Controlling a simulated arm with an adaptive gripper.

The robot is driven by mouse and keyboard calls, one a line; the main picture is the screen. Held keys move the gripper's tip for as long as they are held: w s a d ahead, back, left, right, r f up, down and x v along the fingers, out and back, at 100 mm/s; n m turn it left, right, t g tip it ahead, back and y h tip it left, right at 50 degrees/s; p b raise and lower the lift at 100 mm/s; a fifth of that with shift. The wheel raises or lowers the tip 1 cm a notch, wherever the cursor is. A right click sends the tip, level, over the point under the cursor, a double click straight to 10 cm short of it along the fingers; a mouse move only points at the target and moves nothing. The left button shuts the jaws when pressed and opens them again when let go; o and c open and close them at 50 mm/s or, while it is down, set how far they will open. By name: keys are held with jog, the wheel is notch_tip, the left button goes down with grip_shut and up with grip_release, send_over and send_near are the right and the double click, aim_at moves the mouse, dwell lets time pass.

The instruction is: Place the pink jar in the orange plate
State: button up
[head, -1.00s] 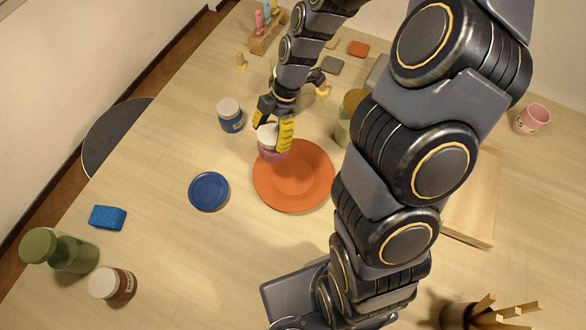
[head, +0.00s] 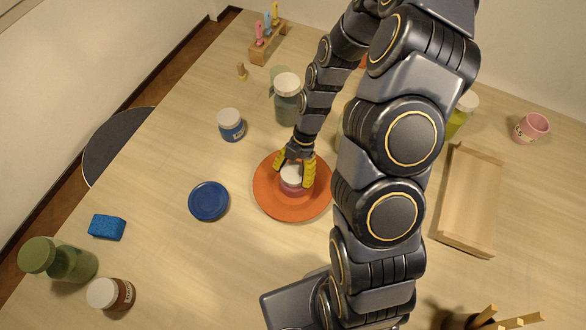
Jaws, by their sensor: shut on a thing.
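The pink jar (head: 291,186) with a white lid is over the middle of the orange plate (head: 270,204) in the head view. My gripper (head: 295,172) comes down from above, its yellow fingers shut on the jar on either side. The jar looks upright. I cannot tell whether its base touches the plate, because the base is seen from above. The orange plate lies flat on the table, with part of its upper rim hidden by my gripper.
A blue plate (head: 209,201) lies just left of the orange plate. A blue jar (head: 231,125) and a grey-green jar (head: 287,104) stand behind. A wooden tray (head: 468,238) lies at right. A blue sponge (head: 107,227), a green bottle (head: 75,264) and a brown jar (head: 122,293) are at lower left.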

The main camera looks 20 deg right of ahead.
jog(key=o, duration=1.1)
jog(key=v, duration=1.1)
notch_tip(320, 180, up, 7)
jog(key=m+h, duration=0.1)
jog(key=m, duration=0.4)
send_over(295, 174)
jog(key=shift+s+a+r+m+t+h, duration=0.15)
jog(key=shift+s+a+r+m+h, duration=0.25)
jog(key=shift+s+r+m, duration=1.7)
jog(key=shift+s+a+r+m+t+h, duration=0.1)
jog(key=shift+s+a+r+m+h, duration=0.25)
jog(key=shift+s+m, duration=3.55)
jog(key=shift+s+a+r+m+t+h, duration=0.2)
jog(key=shift+s+r+m+h, duration=0.85)
jog(key=shift+m, duration=3.05)
